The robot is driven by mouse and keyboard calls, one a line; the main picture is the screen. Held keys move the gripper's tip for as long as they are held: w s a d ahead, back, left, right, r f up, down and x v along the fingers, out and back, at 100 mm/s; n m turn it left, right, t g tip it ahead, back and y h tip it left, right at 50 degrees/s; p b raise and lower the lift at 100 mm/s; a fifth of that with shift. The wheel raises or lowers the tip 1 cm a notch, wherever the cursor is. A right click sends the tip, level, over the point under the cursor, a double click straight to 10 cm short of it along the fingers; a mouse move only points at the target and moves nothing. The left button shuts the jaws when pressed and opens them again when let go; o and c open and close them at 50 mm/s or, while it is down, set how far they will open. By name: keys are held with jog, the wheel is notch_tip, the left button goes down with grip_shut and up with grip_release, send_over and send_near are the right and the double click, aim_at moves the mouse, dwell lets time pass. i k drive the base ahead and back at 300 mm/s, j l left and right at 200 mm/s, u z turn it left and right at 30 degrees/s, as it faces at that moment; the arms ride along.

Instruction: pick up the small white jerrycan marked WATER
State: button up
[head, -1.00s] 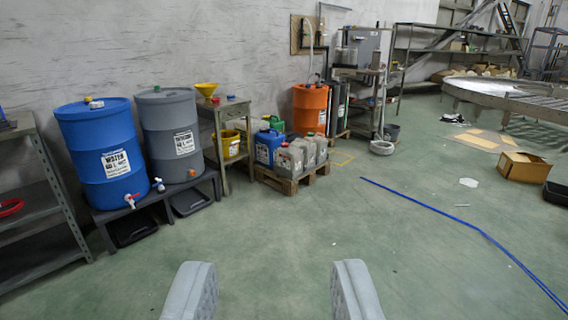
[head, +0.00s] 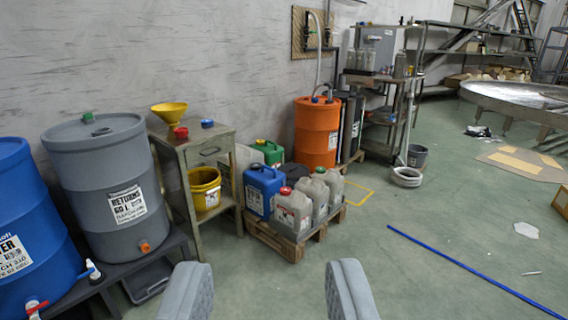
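Several jerrycans stand close together on a low wooden pallet (head: 275,241) on the floor ahead. Three are whitish-grey: a front one (head: 293,213) with a red cap, a middle one (head: 314,199) and a rear one (head: 333,184). Their labels are too small to read, so I cannot tell which one says WATER. A blue jerrycan (head: 260,191) stands to their left and a green one (head: 268,152) behind. My gripper (head: 268,272) is open and empty, its two grey padded fingers wide apart, well short of the pallet.
Blue (head: 25,225) and grey (head: 107,180) drums stand on a low stand at left. A metal table (head: 195,148) holds a yellow bucket (head: 205,188) below. An orange drum (head: 317,135) is behind the pallet. Blue tubing (head: 465,268) lies at right; the floor before the pallet is clear.

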aim_at(314, 189)
jog(key=i, duration=2.4)
jog(key=i+z, duration=0.15)
jog(key=i, duration=0.45)
jog(key=i+j+z, duration=0.2)
jog(key=i, duration=0.4)
